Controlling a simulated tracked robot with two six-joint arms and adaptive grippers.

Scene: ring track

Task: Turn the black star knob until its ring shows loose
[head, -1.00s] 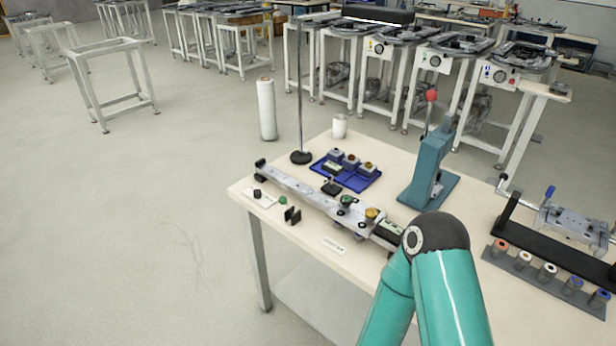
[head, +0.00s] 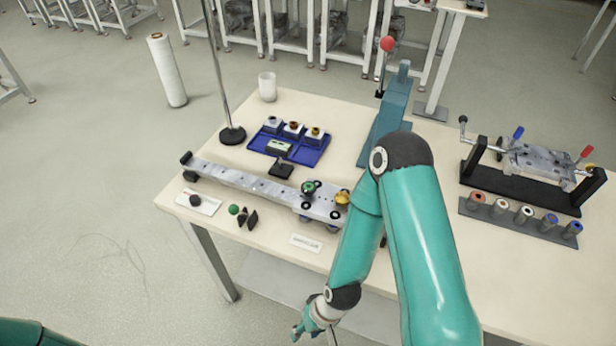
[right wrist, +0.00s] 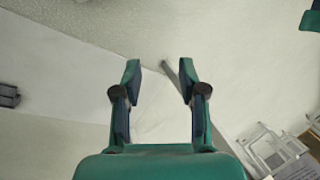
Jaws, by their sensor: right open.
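A small black knob (head: 195,200) sits on a white card at the left front of the bench, in the head view. A metal rail (head: 250,185) lies behind it and carries a green-and-black knob (head: 308,187) and a yellow knob (head: 342,198). All are too small to tell a star shape or any ring marking. My right gripper (head: 308,331) is low at the bottom of the head view, in front of the bench and apart from the knobs. In the right wrist view its fingers (right wrist: 160,82) are open and empty above pale surfaces.
A blue tray (head: 316,155) with several small blocks stands behind the rail. A thin pole on a round black base (head: 232,135) and a teal lever press (head: 385,120) rise from the bench. A green ball (head: 233,209) and black pieces lie in front of the rail.

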